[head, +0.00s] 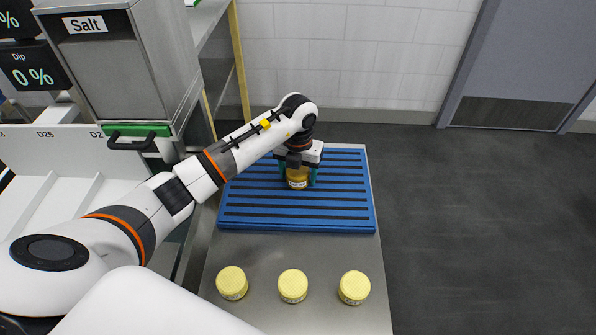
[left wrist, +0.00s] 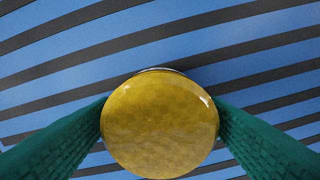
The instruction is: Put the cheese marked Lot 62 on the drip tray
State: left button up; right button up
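A yellow cheese (head: 297,179) with a pale label band is at my left gripper (head: 299,180), over the blue slatted drip tray (head: 285,215). Its lot marking is too small to read. In the left wrist view the cheese's round top (left wrist: 160,125) sits between the two green fingers (left wrist: 160,130), which touch or nearly touch its sides. The tray's slats (left wrist: 60,60) show behind it. Whether the cheese rests on the tray or hangs just above it I cannot tell. My right gripper is not in view.
Three more yellow cheeses, the left one (head: 232,283), the middle one (head: 293,286) and the right one (head: 354,288), stand on the steel table (head: 300,252) in front of the tray. A salt bin (head: 110,70) stands at the left. Open floor lies to the right.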

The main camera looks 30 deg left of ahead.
pick_arm(q)
jog(key=shift+o, duration=0.4)
jog(key=shift+r, duration=0.15)
notch_tip(320, 180, up, 12)
dwell(1.3)
